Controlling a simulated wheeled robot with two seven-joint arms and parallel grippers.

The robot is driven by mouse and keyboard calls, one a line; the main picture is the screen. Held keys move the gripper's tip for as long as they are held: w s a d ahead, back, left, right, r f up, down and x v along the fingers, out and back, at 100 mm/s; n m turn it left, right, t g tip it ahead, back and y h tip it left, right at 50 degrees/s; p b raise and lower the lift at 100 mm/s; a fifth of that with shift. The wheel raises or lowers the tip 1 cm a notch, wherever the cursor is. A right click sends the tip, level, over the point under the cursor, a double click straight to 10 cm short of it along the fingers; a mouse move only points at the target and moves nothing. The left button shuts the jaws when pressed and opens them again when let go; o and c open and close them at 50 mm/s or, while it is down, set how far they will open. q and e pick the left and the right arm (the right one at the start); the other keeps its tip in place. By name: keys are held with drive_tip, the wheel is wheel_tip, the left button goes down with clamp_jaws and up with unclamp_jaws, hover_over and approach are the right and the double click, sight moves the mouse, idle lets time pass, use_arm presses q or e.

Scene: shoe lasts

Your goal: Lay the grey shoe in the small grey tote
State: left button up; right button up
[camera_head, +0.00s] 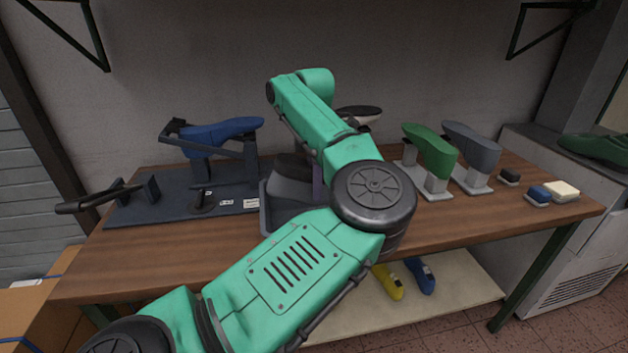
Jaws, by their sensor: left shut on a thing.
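My left arm (300,268) comes in from the lower left and covers the middle of the bench. Its gripper is mostly hidden behind the forearm, so the fingertips do not show clearly. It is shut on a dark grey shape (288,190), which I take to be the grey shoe. This shape is at the small grey tote (264,212); the arm hides much of both. I cannot tell whether the shoe rests on the tote's floor. My right gripper is not in view.
A blue last (222,131) sits on a dark stand at left. A green last (430,148) and a grey-blue last (472,146) stand on the right. Small blocks (560,191) lie near the right end. A yellow shoe (388,281) and blue shoe (421,276) lie on the lower shelf.

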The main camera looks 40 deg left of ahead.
use_arm(q)
drive_tip(key=o, duration=1.5)
wheel_tip(320, 180, up, 9)
drive_tip(key=shift+r, duration=0.2)
wheel_tip(320, 180, up, 5)
drive_tip(key=shift+r+p, duration=0.15)
drive_tip(key=shift+p, duration=0.6)
